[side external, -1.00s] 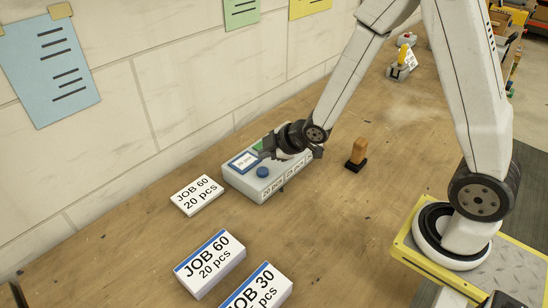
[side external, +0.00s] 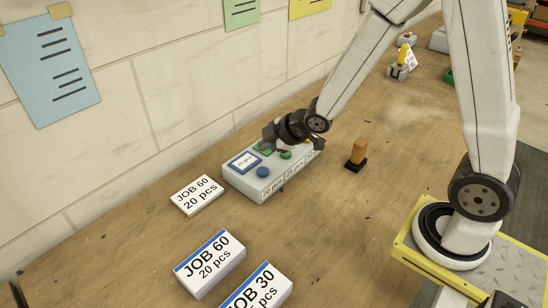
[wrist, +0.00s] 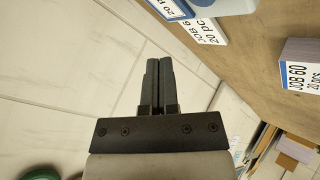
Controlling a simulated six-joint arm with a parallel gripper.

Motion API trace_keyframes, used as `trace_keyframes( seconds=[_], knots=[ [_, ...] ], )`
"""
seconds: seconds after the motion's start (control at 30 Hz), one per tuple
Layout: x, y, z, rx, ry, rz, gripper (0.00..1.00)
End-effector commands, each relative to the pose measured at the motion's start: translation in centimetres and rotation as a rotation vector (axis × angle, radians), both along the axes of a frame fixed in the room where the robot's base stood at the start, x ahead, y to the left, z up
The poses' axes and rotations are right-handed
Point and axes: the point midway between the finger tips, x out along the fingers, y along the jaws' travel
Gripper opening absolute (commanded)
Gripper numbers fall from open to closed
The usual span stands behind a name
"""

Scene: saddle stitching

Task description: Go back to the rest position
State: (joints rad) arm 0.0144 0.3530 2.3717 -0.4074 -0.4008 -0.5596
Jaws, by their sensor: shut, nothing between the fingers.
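My gripper (side external: 268,137) is above the grey control box (side external: 257,187) on the wooden bench in the side external view. In the wrist view the two fingers of my gripper (wrist: 158,62) are together with nothing between them. The box has a small display (side external: 244,162), a blue button (side external: 263,172) and green buttons, one of which (side external: 286,155) shows just below my wrist. Part of the box top is hidden by my gripper.
A flat JOB 60 card (side external: 196,195) lies left of the box. A wooden-handled stamp (side external: 357,153) stands right of the box. The wall (side external: 150,70) runs close behind.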

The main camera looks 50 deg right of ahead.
Motion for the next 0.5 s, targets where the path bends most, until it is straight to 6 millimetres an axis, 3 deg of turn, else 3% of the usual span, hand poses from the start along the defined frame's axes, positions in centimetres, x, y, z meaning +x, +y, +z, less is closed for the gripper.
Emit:
trace_keyframes(
  seconds=[0.27, 0.5],
  knots=[
    [-0.7, -0.4, 0.1, 0.019, 0.036, -0.056, 0.0],
    [-4.0, -1.8, 0.4, 0.103, 0.19, -0.287, 0.0]
  ],
)
